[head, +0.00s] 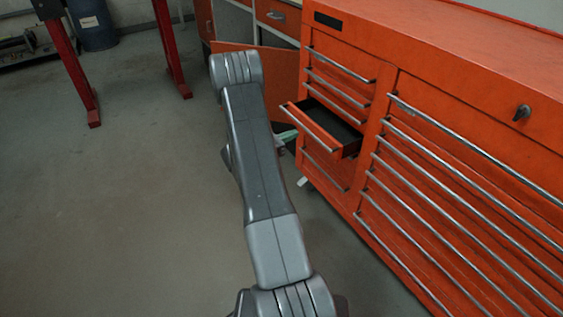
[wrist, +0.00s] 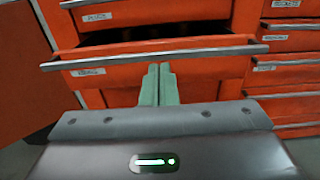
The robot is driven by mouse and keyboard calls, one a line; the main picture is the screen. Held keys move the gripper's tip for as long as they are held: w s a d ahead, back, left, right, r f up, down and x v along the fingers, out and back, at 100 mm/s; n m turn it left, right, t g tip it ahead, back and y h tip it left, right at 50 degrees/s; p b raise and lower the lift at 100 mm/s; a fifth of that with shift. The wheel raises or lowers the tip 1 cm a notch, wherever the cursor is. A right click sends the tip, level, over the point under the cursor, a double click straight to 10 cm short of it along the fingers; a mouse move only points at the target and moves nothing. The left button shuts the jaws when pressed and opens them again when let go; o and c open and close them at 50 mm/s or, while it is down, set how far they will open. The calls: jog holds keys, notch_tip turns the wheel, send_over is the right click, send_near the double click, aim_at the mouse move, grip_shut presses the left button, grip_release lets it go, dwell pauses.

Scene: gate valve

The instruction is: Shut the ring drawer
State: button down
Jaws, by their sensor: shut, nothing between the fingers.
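The open drawer (head: 318,128) is orange with a dark inside and a long metal handle, and sticks out of the left column of the tool chest in the head view. In the wrist view its orange front (wrist: 120,76) spans the middle, with a small label that is too blurred to read surely. My gripper (wrist: 158,68) has its two green fingers shut together and empty. The tips are in front of the drawer front, just below the handle (wrist: 200,53); I cannot tell whether they touch. In the head view the gripper (head: 287,138) is mostly hidden behind my arm.
The orange tool chest (head: 450,45) fills the right, with several shut drawers around the open one. An orange cabinet (head: 260,75) stands behind my arm. Red stand legs (head: 70,60) and a blue drum (head: 92,25) are far left. The grey floor (head: 120,200) at left is clear.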

aim_at(315, 123)
jog(key=x, duration=0.2)
jog(key=shift+w, duration=0.4)
jog(key=b+x, duration=0.2)
jog(key=x, duration=0.8)
jog(key=shift+w+d, duration=0.1)
jog(key=shift+d, duration=0.2)
jog(key=shift+w+d+r, duration=0.1)
jog(key=shift+w+d, duration=0.05)
jog(key=shift+d, duration=0.05)
jog(key=shift+r, duration=0.2)
